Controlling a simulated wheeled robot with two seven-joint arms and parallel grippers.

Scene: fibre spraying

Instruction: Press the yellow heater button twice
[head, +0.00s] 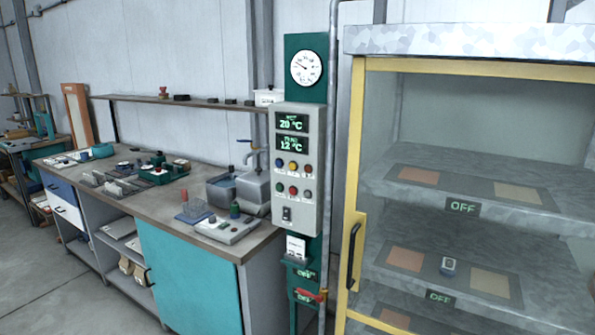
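A grey control panel (299,219) is mounted on a green post in the middle of the head view. It has two green-lit displays reading about 20 °C (292,122) and 12 °C (292,143). A second row of buttons and a dark switch (286,213) sit lower. I cannot read any label beside the yellow button. Neither of my grippers is in view.
Right of the panel stands a yellow-framed glass cabinet (352,190) with grey shelves and signs reading OFF (463,207). Left is a workbench (130,168) crowded with small items. A round gauge (306,68) is above the panel. Floor (60,290) is clear at lower left.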

